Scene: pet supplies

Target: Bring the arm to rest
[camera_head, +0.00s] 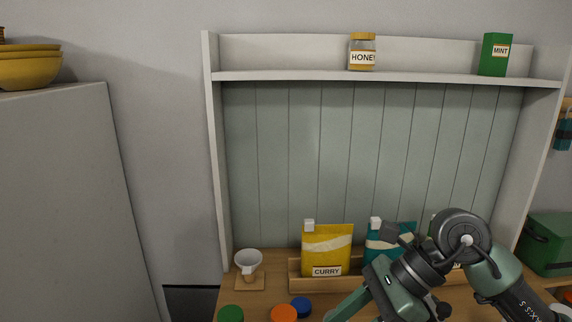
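My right arm (462,240) comes in from the lower right. It bends at a dark round joint and reaches down and left in front of the teal packet (378,246) and the right part of the wooden rack. Its hand end (385,292) is low in the picture and partly cut off by the bottom edge. I cannot make out two fingertips or anything held. My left arm and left gripper are not in view.
A yellow CURRY packet (326,243) stands in the wooden rack (293,276). The shelf (290,76) above holds a HONEY jar (362,52) and green MINT box (494,56). A green case (548,245) stands right.

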